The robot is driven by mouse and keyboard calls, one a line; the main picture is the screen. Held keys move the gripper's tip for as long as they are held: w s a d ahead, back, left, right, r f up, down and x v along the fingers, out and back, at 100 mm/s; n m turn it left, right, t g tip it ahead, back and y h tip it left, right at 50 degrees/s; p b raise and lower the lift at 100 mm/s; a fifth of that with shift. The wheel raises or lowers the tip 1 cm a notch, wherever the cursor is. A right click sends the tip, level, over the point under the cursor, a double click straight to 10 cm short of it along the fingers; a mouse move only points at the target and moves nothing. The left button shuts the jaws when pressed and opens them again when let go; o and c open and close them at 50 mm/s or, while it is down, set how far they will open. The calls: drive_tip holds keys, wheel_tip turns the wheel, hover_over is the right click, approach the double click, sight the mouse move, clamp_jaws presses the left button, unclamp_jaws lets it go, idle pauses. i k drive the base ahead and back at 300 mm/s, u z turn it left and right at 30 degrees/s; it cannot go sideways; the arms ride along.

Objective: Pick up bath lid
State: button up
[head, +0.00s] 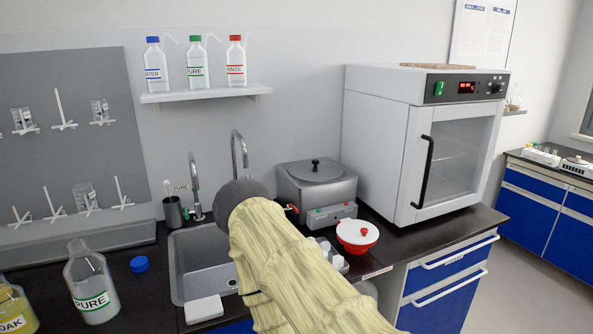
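The bath lid (315,172) is a round grey metal disc with a black knob on top. It lies flat on the square metal bath (340,190), which stands on the dark counter left of the white oven. My arm, in a pale yellow sleeve with a dark grey rounded joint at its upper end, reaches up in front of the sink, left of and nearer than the bath. The fingers of my gripper do not show. Nothing is seen touching the lid or its knob.
The white oven (385,150) stands close right of the bath. Sink taps (194,190) rise at the left. A wall shelf (205,95) holds three bottles. A PURE bottle (90,285) stands front left.

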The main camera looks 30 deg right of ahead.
sight(314, 169)
drive_tip(key=u, duration=2.6)
drive_tip(key=k, duration=2.2)
drive_tip(key=z, duration=2.1)
